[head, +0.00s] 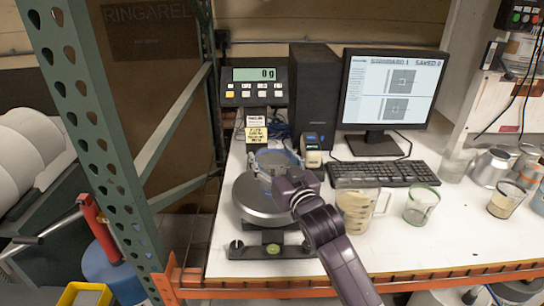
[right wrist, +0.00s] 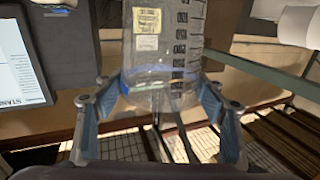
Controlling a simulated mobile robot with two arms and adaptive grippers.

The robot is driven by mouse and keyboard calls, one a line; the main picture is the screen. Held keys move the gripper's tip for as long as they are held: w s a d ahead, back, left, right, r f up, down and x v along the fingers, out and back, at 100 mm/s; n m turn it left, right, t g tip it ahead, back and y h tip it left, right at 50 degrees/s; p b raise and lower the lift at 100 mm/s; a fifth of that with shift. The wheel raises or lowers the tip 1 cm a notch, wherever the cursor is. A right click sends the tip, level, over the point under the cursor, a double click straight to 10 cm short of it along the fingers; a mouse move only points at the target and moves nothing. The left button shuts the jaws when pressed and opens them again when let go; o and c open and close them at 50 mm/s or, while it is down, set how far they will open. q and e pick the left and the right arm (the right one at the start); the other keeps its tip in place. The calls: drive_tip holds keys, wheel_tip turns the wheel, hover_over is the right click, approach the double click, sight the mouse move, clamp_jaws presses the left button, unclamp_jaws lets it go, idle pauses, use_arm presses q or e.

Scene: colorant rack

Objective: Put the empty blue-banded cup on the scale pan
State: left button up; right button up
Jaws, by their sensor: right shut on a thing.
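The blue-banded cup (head: 268,158) is clear, and in the head view it shows above the back part of the round grey scale pan (head: 252,208). I cannot tell whether its base touches the pan. My right gripper (head: 287,178) hides part of the cup. In the right wrist view the cup (right wrist: 165,40) is see-through, with a label, dark graduation marks and a blue band. The right gripper's fingers (right wrist: 158,98) are shut on it, one on each side. The scale display (head: 260,75) reads 0 g. My left gripper is not in view.
A beaker of tan material (head: 355,212) and a green-rimmed cup (head: 421,203) stand right of the scale. A keyboard (head: 383,172), monitor (head: 388,92) and small label printer (head: 312,152) are behind. A green rack post (head: 95,120) stands at left.

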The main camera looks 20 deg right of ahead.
drive_tip(key=shift+f, duration=0.15)
drive_tip(key=o, duration=0.9)
drive_tip(key=shift+c, duration=0.2)
drive_tip(key=shift+r, duration=0.2)
drive_tip(key=shift+s+f, duration=0.15)
drive_tip(key=shift+s, duration=0.25)
drive_tip(key=s+d+b, duration=0.1)
drive_tip(key=s+b, duration=0.1)
drive_tip(key=s, duration=0.9)
